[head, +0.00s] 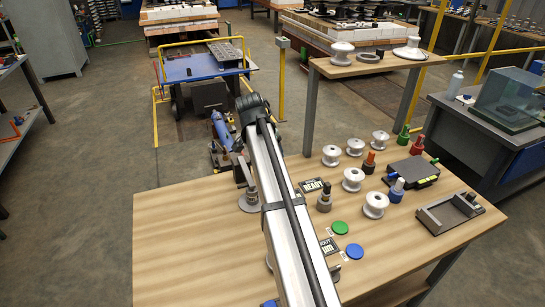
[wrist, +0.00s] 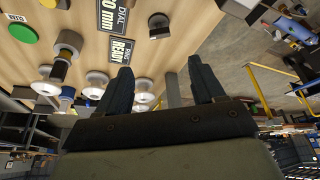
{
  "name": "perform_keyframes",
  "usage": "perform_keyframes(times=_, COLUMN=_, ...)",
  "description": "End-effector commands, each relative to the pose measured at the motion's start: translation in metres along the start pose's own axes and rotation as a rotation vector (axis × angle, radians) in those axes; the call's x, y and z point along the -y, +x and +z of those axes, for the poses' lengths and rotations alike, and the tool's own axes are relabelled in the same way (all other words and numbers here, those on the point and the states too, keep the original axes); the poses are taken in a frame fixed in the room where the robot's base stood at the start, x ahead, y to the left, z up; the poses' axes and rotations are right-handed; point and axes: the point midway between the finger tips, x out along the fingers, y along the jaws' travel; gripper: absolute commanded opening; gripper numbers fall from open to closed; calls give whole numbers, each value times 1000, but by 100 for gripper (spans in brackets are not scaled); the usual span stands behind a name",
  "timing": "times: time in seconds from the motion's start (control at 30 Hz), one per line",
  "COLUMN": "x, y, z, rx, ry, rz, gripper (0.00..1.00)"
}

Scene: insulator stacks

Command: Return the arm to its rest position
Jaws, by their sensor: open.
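My gripper (wrist: 162,70) shows in the wrist view with its two dark fingers spread apart and nothing between them. In the head view my arm reaches from the bottom edge up over the wooden table (head: 180,240) to a dark joint near its far edge; the fingers cannot be made out clearly there. In the wrist view the tabletop (wrist: 100,38) and a READY sign (wrist: 121,50) lie beyond the fingers. The READY sign also shows in the head view (head: 312,186), right of my arm.
Several white insulators (head: 375,205) stand on the table's right half. Near them are a green disc (head: 340,228), a blue disc (head: 354,251), a black box (head: 412,171) and a grey cradle (head: 449,212). A raised shelf (head: 340,68) stands behind. The table's left part is bare.

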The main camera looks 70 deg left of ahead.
Motion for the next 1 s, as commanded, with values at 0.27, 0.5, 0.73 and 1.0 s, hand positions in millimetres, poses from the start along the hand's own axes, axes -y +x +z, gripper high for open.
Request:
perform_keyframes(times=0.27, x=0, y=-9, z=0, rx=0, ry=0, rz=0, gripper=68)
perform_keyframes(times=0.5, x=0, y=-8, z=0, rx=0, ry=0, rz=0, gripper=68)
perform_keyframes(times=0.73, x=0, y=-8, z=0, rx=0, ry=0, rz=0, gripper=68)
perform_keyframes(times=1.0, x=-54, y=18, z=-39, rx=-59, ry=35, rz=31, gripper=68)
